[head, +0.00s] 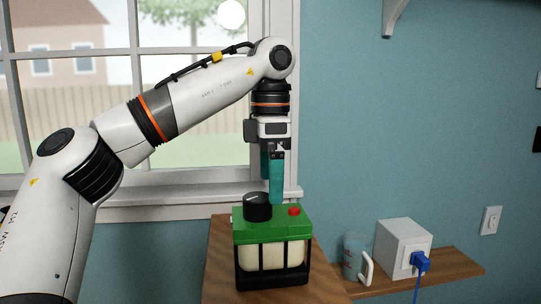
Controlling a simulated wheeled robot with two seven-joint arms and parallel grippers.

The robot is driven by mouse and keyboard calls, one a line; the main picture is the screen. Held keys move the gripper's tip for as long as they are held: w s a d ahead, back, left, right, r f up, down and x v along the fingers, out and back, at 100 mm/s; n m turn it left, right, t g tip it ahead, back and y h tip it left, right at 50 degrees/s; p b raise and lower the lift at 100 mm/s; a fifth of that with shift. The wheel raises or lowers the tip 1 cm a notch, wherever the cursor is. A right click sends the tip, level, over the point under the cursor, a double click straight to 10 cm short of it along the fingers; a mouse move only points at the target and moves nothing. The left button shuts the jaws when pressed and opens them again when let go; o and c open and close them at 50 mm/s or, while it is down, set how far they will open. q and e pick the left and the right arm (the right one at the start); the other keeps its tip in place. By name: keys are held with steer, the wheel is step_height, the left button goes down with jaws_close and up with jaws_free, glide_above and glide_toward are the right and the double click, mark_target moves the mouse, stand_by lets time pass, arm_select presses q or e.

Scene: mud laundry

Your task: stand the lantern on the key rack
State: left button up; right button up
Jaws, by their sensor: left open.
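The lantern (272,255), with a green top, a cream body and a black caged base, stands upright on a brown wooden surface (222,262). It has a black knob (257,207) and a small red button (294,211) on top. My left gripper (272,196) points down with teal fingers just above the lantern's top, between the knob and the button. It is open and holds nothing; whether a fingertip touches the lantern I cannot tell. No key rack can be made out for certain. My right gripper is not in view.
A wooden ledge (455,270) to the right holds a blue-grey mug (353,258) with a white handle and a white box (402,245) with a blue plug (420,262) and cord. A white bracket (395,15) hangs above. A window with a white sill (190,205) is behind my left arm.

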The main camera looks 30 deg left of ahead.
arm_select(q)
step_height(320, 180, up, 4)
steer(key=shift+f, duration=0.25)
steer(key=shift+r, duration=0.2)
steer(key=shift+f, duration=0.1)
